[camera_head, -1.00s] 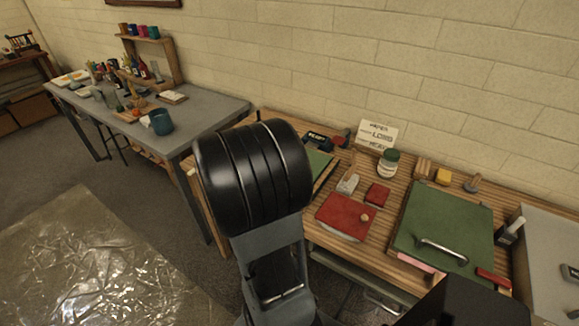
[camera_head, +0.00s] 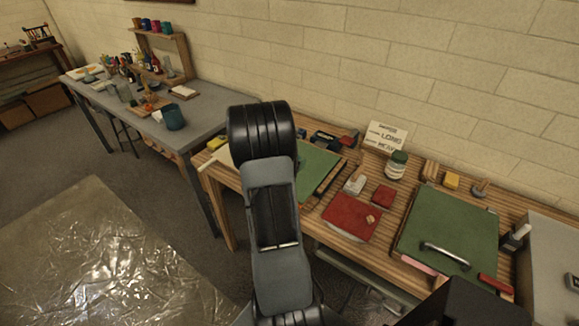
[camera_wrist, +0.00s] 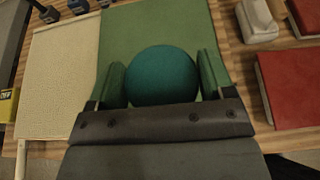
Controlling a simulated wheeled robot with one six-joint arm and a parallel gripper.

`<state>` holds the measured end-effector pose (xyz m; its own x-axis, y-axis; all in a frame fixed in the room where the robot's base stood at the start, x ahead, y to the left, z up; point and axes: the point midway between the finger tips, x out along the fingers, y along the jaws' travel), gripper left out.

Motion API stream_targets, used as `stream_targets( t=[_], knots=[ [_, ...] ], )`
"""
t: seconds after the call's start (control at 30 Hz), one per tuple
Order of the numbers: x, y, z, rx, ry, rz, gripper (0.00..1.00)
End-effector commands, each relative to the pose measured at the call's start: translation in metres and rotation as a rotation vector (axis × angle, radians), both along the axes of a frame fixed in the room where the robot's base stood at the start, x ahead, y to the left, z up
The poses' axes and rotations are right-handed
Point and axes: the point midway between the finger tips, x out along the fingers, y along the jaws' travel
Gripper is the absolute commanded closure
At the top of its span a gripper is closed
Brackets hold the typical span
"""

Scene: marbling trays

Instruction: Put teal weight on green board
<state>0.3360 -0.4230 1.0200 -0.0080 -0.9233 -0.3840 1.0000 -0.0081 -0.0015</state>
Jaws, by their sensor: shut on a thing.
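The teal weight (camera_wrist: 162,78), a round dome from above, sits between the two fingers of my gripper (camera_wrist: 160,62) in the wrist view. The gripper is shut on it. A flat green board (camera_wrist: 150,25) lies beyond and beneath it in that view; whether the weight touches the board I cannot tell. This board (camera_head: 316,172) also shows in the head view, partly hidden by my arm. The head view hides the gripper and weight behind my arm. Another green panel (camera_head: 455,220) with a metal handle lies further right.
A cream board (camera_wrist: 58,75) lies left of the green board. A red book-like block (camera_wrist: 291,85) and a pale block (camera_wrist: 257,20) lie to the right. A white jar (camera_head: 396,166) and a sign (camera_head: 384,136) stand at the back. A grey table (camera_head: 215,100) stands left.

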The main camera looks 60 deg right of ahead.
Motion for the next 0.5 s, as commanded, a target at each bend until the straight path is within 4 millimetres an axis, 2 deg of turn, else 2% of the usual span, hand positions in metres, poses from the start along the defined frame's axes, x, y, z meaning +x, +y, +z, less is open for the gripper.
stream_targets(
  t=[0.2, 0.5],
  knots=[
    [0.016, -0.015, -0.024, -0.004, -0.001, 0.0, 0.77],
    [0.023, -0.023, -0.036, -0.005, -0.002, 0.0, 0.77]
  ],
)
